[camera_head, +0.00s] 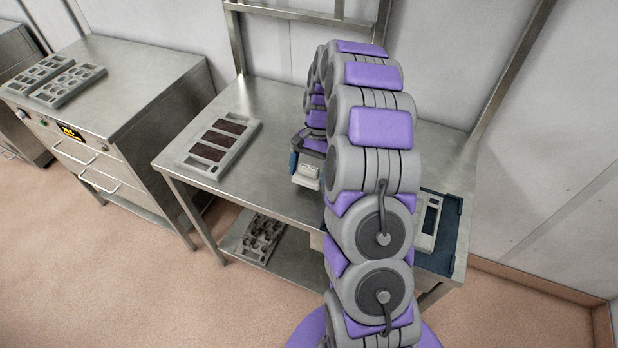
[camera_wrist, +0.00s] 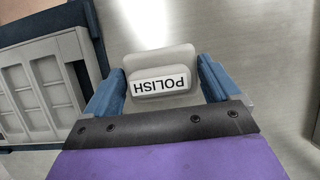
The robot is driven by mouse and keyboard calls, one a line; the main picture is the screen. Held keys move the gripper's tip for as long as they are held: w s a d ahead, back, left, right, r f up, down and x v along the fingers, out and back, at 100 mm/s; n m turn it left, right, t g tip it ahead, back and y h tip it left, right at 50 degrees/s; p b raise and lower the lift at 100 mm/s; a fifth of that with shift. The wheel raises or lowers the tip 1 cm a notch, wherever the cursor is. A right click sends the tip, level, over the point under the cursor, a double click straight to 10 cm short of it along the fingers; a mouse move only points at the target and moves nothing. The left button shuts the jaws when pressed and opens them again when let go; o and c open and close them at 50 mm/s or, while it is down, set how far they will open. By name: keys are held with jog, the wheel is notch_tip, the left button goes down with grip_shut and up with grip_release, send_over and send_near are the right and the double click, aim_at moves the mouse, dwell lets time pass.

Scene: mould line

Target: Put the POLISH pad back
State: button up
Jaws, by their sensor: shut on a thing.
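The POLISH pad (camera_wrist: 160,75) is a pale grey rounded block with a white label reading POLISH, upside down in the wrist view. My gripper (camera_wrist: 160,84) is shut on it, with a blue finger on either side. In the head view the pad (camera_head: 306,176) shows in my gripper (camera_head: 306,170) over the middle of the steel table (camera_head: 270,190), partly behind my arm. I cannot tell whether it touches the table. No empty place marked for the pad is visible.
A grey mould with dark-filled cavities (camera_head: 239,151) lies on the table's left side. A grey mould (camera_head: 427,222) sits in a blue holder (camera_head: 448,240) at the right, partly behind my arm. Another mould (camera_head: 258,240) lies on the lower shelf. A steel cabinet (camera_head: 135,75) stands left.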

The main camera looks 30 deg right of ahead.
aim_at(306, 177)
jog(key=x, duration=0.1)
jog(key=b+x, duration=0.1)
jog(key=x, duration=0.1)
jog(key=shift+w+f, duration=0.2)
jog(key=shift+w, duration=0.1)
jog(key=shift+a, duration=0.1)
jog(key=shift+r, duration=0.1)
